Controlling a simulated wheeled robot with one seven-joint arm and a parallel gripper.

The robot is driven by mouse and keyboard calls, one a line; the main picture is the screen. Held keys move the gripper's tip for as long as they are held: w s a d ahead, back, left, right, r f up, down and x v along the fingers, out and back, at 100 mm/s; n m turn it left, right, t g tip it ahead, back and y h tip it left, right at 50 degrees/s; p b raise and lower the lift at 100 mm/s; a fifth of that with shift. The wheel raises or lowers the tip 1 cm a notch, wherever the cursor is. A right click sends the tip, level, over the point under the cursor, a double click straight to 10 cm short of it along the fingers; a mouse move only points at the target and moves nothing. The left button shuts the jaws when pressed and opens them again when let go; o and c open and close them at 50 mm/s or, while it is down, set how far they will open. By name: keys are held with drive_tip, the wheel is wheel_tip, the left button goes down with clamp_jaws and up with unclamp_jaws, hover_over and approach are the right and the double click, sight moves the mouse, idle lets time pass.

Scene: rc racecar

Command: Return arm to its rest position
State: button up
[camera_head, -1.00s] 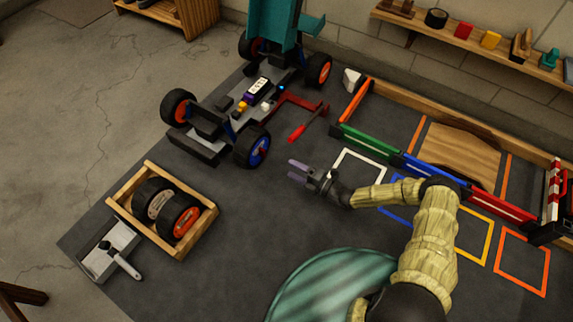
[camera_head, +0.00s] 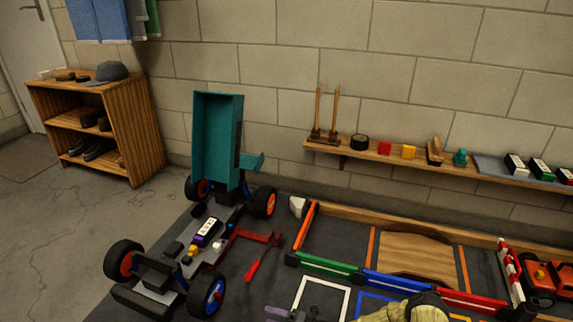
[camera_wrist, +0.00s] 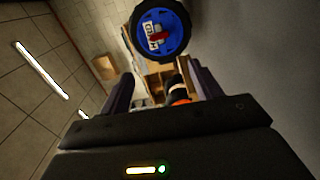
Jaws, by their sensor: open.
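My gripper (camera_head: 290,314) shows at the bottom edge of the head view, its fingers apart and empty, beside the white outlined square (camera_head: 322,283) on the dark mat. My beige-sleeved arm is mostly cut off by the lower frame edge. In the wrist view both fingers of my gripper (camera_wrist: 162,86) stand wide apart with nothing held between them. A blue-hubbed wheel (camera_wrist: 160,28) of the car shows beyond the fingertips. The car chassis (camera_head: 178,262) stands left of the gripper with its teal body shell (camera_head: 217,140) raised upright.
Green, blue and red barriers (camera_head: 325,265) and a wooden ramp (camera_head: 415,255) lie to the right. A wall shelf (camera_head: 370,153) holds small items. A wooden shoe rack (camera_head: 100,130) stands at the left.

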drive_tip(key=s+d+r+m+g+h+p, duration=0.1)
drive_tip(key=s+d+r+m+h+p, duration=0.5)
drive_tip(key=r+m, duration=0.9)
drive_tip(key=s+d+r+m+g+h+p, duration=0.1)
drive_tip(key=s+d+r+m+h+p, duration=0.5)
drive_tip(key=r, duration=1.6)
drive_tip(key=s+d+r+m+g+h+p, duration=0.1)
drive_tip(key=s+d+r+m+h+p, duration=0.35)
drive_tip(key=d+r+m+p, duration=1)
drive_tip(key=a+r+n+p, duration=0.1)
drive_tip(key=a+r+p, duration=0.1)
drive_tip(key=r+p, duration=1.4)
drive_tip(key=a+r+n+p, duration=0.2)
drive_tip(key=r+p, duration=1.4)
drive_tip(key=r, duration=1)
drive_tip(key=shift+w+a+h, duration=0.35)
drive_tip(key=shift+w+a, duration=0.1)
drive_tip(key=shift+a, duration=0.3)
drive_tip(key=shift+f, duration=0.15)
